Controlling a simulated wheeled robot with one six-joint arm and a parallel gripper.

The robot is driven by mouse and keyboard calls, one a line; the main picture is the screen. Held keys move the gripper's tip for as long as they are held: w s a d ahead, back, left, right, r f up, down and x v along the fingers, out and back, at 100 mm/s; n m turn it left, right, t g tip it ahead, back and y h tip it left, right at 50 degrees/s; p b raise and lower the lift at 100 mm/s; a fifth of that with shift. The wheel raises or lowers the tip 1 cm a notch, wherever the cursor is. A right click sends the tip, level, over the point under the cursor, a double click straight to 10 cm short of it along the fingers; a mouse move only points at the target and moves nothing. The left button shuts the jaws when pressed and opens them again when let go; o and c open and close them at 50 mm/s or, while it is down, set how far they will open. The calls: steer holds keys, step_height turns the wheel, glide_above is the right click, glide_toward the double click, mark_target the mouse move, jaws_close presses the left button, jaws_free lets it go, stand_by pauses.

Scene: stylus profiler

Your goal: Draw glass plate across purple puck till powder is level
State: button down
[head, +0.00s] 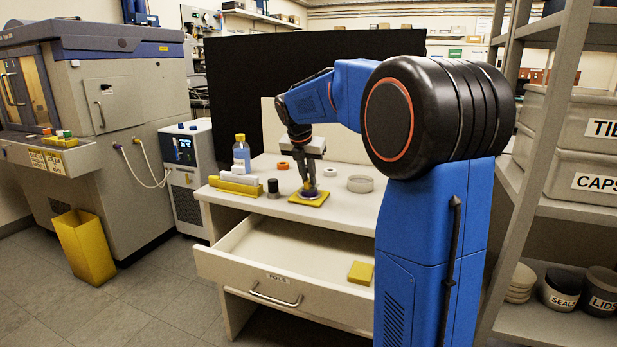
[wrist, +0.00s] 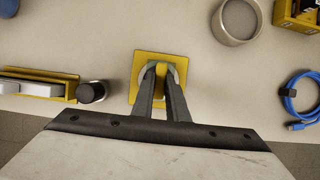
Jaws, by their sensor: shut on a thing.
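A small round purple puck (head: 309,194) sits on a yellow square pad (head: 296,200) on the light bench top. The pad also shows in the wrist view (wrist: 135,58), where the fingers cover most of the puck and only pale rounded edges show beside them. My gripper (head: 309,187) points down right over the puck, its fingers close together in the wrist view (wrist: 161,70). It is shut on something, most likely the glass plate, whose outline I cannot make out. The powder's surface is hidden.
A dark-capped cylinder (head: 273,188) and yellow blocks with a pale bar (head: 236,184) stand left of the pad. A blue bottle (head: 241,155), an orange ring (head: 283,165) and a round dish (head: 360,183) are nearby. An open drawer (head: 285,262) juts out below, holding a yellow block (head: 360,272).

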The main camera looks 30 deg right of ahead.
steer(key=shift+f, duration=0.1)
stand_by(0.3)
steer(key=shift+s+a, duration=0.45)
steer(key=shift+a, duration=0.1)
steer(key=shift+w+d, duration=0.15)
steer(key=shift+w+d, duration=0.75)
steer(key=shift+d, duration=0.25)
steer(key=shift+s+a, duration=0.15)
steer(key=shift+a, duration=0.05)
stand_by(0.4)
steer(key=shift+s+a, duration=0.7)
steer(key=shift+a, duration=0.2)
steer(key=shift+w+d, duration=0.1)
